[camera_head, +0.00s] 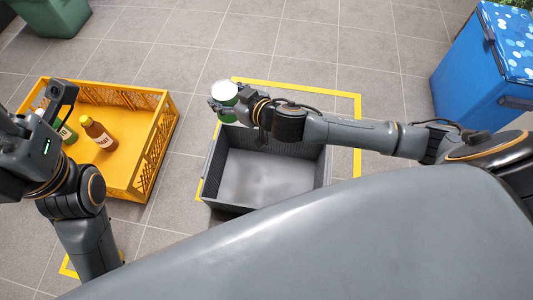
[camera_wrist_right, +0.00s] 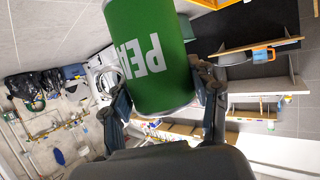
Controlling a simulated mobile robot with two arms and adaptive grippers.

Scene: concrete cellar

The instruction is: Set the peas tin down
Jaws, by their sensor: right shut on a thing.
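The peas tin (camera_head: 225,93) is green with a pale top in the head view. In the right wrist view the tin (camera_wrist_right: 150,55) fills the space between the fingers, with white lettering that reads "PEA" in part. My right gripper (camera_head: 230,104) is shut on it and holds it at the far edge of the dark grey crate (camera_head: 211,165). The visible floor of that crate is bare.
The yellow crate (camera_head: 152,150) holds a brown bottle (camera_head: 97,132) and a green bottle (camera_head: 67,133). Yellow tape (camera_head: 300,88) marks the floor around the grey crate. A blue bin (camera_head: 470,75) stands at the right, a green bin (camera_head: 55,15) at the far left. Tiled floor between is clear.

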